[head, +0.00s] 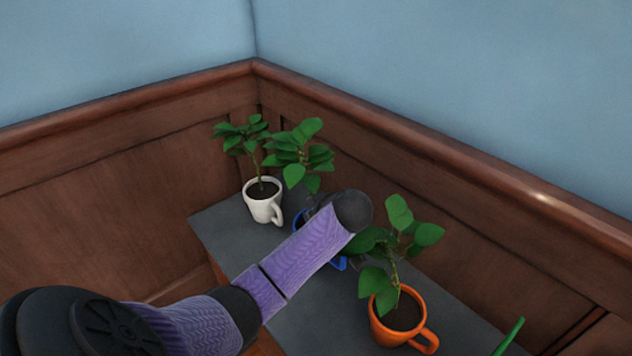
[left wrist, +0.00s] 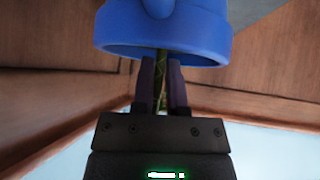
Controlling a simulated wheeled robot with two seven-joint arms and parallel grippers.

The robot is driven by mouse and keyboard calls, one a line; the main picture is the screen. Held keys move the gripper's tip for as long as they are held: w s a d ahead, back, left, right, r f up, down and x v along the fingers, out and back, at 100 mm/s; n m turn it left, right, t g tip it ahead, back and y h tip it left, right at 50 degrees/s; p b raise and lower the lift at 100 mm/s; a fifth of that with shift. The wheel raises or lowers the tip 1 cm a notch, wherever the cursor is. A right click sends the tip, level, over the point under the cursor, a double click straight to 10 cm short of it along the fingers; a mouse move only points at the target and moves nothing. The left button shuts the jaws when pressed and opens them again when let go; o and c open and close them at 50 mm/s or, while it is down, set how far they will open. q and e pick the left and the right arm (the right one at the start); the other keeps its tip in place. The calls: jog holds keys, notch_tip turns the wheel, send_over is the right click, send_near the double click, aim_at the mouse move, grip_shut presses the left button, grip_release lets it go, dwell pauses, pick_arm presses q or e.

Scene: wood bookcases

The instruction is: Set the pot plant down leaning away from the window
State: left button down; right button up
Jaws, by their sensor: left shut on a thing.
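The blue mug-shaped pot (head: 339,263) stands between two other pots, mostly hidden behind my left arm. Its leaves (head: 309,133) rise above my wrist. In the left wrist view the blue pot (left wrist: 165,28) appears upside down at the top, its rim towards my fingers. My left gripper (left wrist: 160,72) is shut on the plant's stem, just above the rim. In the head view my own wrist hides the fingers. I cannot tell whether the pot touches the surface below. No window shows. My right gripper is not in view.
A white potted plant (head: 263,206) stands to the left at the back, and an orange one (head: 398,322) at the front right. All are over a dark grey top (head: 222,232) in a wood-panelled corner. A green object (head: 509,338) shows at the lower right.

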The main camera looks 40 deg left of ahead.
pick_arm(q)
notch_tip(320, 180, down, 4)
jog(key=shift+b, duration=0.95)
jog(key=shift+r, duration=0.1)
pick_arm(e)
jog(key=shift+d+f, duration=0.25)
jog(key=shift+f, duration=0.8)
pick_arm(q)
jog(key=c, duration=0.6)
grip_release()
jog(key=shift+c, duration=0.2)
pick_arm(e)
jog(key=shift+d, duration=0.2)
pick_arm(q)
jog(key=shift+d+r+p, duration=0.1)
jog(key=shift+r+p, duration=0.15)
jog(key=shift+p, duration=0.1)
jog(key=p+v, duration=0.6)
jog(key=v, duration=0.5)
jog(key=shift+d, duration=0.2)
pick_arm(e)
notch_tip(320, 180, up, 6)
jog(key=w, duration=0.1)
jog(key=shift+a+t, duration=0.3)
pick_arm(q)
jog(key=shift+s+r, duration=0.1)
jog(key=shift+r, duration=0.05)
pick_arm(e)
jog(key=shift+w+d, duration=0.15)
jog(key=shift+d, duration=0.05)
